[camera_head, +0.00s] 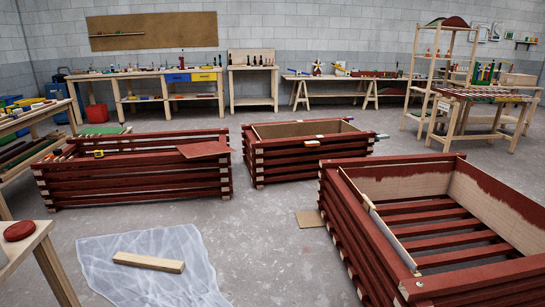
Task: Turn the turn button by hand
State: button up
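Three dark red slatted batten boxes stand on the concrete floor. The middle box (300,167) has a small pale wooden piece (312,143) on its near top rim, which may be the turn button; it is too small to tell which way it is turned. The left box (140,185) has a loose red panel (204,149) on its right end and a small yellow item (99,153) on its rim. The right box (440,230) is open, with a pale strip (392,241) along its left inner side. My gripper is not in view.
A clear plastic sheet (205,270) with a pale wood block (148,262) lies at front left. A cardboard piece (310,219) lies between the boxes. A table corner (35,235) with a red round item stands at left. Workbenches (165,75) line the back wall.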

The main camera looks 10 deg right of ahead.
aim_at(367, 200)
jog(key=i+j+z, duration=0.2)
jog(key=i+z, duration=0.25)
jog(key=i, duration=0.3)
jog(key=i+j+z, duration=0.5)
jog(key=i, duration=0.2)
jog(key=i+j+z, duration=0.45)
jog(key=i+j, duration=0.15)
jog(key=i+j+z, duration=0.45)
jog(key=j+z, duration=0.15)
jog(key=i+j+z, duration=0.15)
jog(key=j+z, duration=0.15)
jog(key=j, duration=0.15)
